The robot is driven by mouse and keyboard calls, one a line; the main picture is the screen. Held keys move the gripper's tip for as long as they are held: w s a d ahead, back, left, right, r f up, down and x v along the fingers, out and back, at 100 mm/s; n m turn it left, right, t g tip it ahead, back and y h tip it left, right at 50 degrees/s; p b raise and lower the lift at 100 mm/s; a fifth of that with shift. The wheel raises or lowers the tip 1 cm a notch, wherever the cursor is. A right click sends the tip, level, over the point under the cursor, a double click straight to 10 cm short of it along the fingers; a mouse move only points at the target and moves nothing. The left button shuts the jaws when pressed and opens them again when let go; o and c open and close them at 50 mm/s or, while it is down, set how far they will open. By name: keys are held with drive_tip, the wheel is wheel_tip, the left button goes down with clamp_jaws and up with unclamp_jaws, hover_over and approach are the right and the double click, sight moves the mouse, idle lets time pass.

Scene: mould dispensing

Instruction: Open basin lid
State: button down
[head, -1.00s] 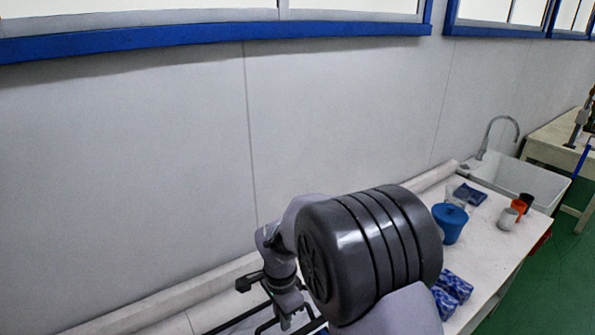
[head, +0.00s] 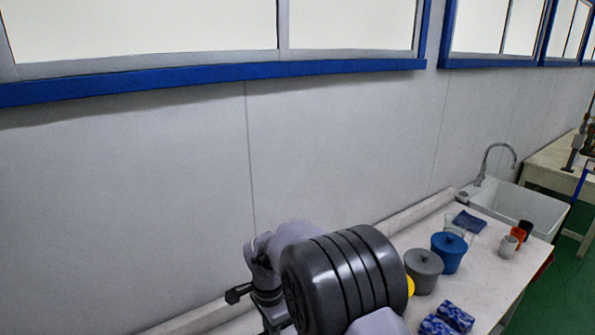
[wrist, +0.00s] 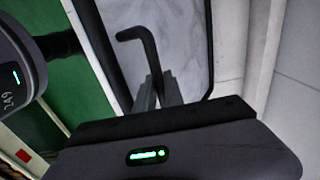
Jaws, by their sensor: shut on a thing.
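In the wrist view, a pale, marbled panel with a black rim (wrist: 181,42) fills the middle; it looks like the basin lid, but I cannot be sure. A black bent bar (wrist: 138,38), likely its handle, stands out against it. My gripper (wrist: 156,90) is shut on this bar, and the grey fingers cover part of it. In the head view my arm hides the fingertips, and the panel does not show. The basin itself cannot be made out in either view.
On the white bench to the right stand a grey lidded pot (head: 423,273), a blue lidded pot (head: 448,254), blue patterned blocks (head: 455,316) and small cups (head: 508,246). A sink (head: 535,207) is beyond. A wall runs along the back.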

drive_tip(key=w+a+r+p, duration=0.3)
drive_tip(key=w+p, duration=0.1)
drive_tip(key=w, duration=0.1)
drive_tip(key=shift+w+a, duration=0.25)
drive_tip(key=shift+a, duration=0.1)
drive_tip(key=w+a+p, duration=0.1)
drive_tip(key=w+a+r+p, duration=0.1)
drive_tip(key=w+p, duration=0.1)
drive_tip(key=shift+w+a, duration=0.2)
drive_tip(key=shift+w, duration=0.1)
drive_tip(key=c, duration=0.6)
unclamp_jaws()
drive_tip(key=shift+s, duration=0.1)
drive_tip(key=shift+r, duration=0.1)
